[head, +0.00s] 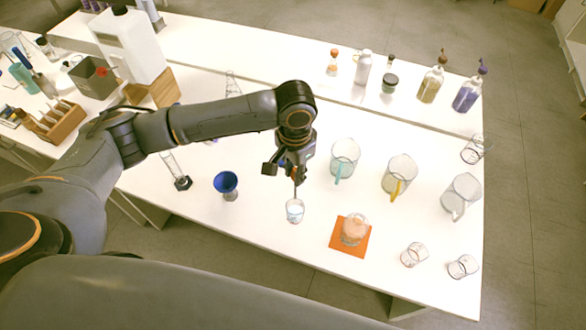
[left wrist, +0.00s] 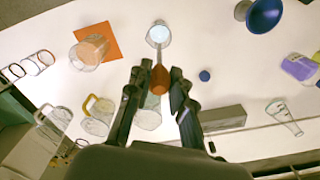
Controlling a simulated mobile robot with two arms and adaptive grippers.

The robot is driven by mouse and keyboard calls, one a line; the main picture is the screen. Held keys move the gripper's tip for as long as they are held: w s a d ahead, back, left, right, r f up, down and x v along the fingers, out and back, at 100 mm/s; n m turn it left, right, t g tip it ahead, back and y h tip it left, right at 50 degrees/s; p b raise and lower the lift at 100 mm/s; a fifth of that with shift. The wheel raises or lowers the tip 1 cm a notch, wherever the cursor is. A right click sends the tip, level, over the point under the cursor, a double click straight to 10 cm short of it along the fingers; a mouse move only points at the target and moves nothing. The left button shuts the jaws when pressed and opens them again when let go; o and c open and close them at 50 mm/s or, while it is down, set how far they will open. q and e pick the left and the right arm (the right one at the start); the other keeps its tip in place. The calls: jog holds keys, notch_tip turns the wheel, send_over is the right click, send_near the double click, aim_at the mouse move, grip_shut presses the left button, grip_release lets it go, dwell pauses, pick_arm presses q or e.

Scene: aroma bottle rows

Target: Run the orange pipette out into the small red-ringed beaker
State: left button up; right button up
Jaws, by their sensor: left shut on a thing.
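My left gripper (head: 290,168) is shut on the orange bulb of the pipette (left wrist: 160,77). The pipette points down, its tip at or inside the mouth of a small beaker of pale blue liquid (head: 295,212); I cannot tell how deep. This beaker also shows in the left wrist view (left wrist: 158,36). Two small empty beakers stand at the front right: one with a faint reddish rim (head: 414,255), the other (head: 463,266) clearer. Ring colours are too small to be sure of. My right gripper is not in view.
A beaker of peach liquid (head: 355,230) stands on an orange mat (head: 345,249) between. Large jugs with blue (head: 344,158), yellow (head: 398,175) and white (head: 460,195) handles stand behind. A blue funnel (head: 226,183) is to the left. Pump bottles line the back.

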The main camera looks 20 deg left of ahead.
pick_arm(q)
jog(key=shift+r+p, duration=0.15)
jog(key=shift+p, duration=0.65)
notch_tip(320, 180, down, 2)
jog(key=shift+f+b, duration=0.1)
jog(key=shift+b, duration=0.25)
jog(key=shift+f, duration=1.05)
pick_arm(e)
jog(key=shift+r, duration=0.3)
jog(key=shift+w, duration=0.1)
pick_arm(q)
grip_shut()
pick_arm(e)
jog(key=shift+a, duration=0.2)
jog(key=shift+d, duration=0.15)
